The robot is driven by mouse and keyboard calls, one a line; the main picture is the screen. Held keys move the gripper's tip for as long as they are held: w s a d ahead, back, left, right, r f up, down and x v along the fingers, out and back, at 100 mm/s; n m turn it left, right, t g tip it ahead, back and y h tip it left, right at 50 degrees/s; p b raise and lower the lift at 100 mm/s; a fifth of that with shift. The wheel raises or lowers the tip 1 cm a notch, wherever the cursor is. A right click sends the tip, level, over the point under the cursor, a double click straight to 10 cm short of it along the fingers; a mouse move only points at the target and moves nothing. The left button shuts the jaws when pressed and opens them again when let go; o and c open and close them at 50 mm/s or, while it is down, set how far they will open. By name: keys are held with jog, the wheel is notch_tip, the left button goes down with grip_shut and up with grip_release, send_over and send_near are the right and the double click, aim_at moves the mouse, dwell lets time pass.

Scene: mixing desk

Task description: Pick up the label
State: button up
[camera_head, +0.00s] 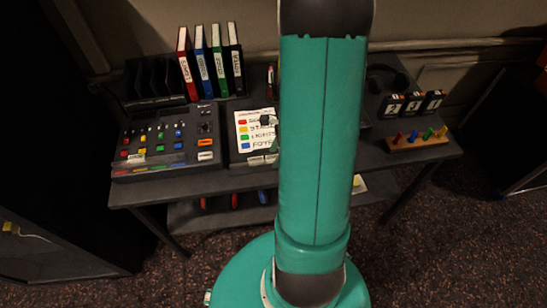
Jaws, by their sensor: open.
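Small white label strips (256,161) lie at the front edge of the dark panel, just below a white card (247,128) with coloured squares and handwritten words. Another small white strip (137,157) is at the front of the mixing desk (165,140). I cannot tell which one is the task's label. My teal arm crosses the middle of the view and hides part of the table. Small grey and teal parts beside its left edge look like part of my gripper (269,121), over the card's right side. The fingertips are mostly hidden, and no held thing shows.
Red, blue, green and black binders (209,65) stand at the back left of the table. Numbered dark blocks (412,104) and a wooden board with coloured pegs (417,139) are at the right. A lower shelf (222,214) holds red and blue items.

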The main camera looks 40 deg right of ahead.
grip_shut()
jog(key=shift+r, duration=0.1)
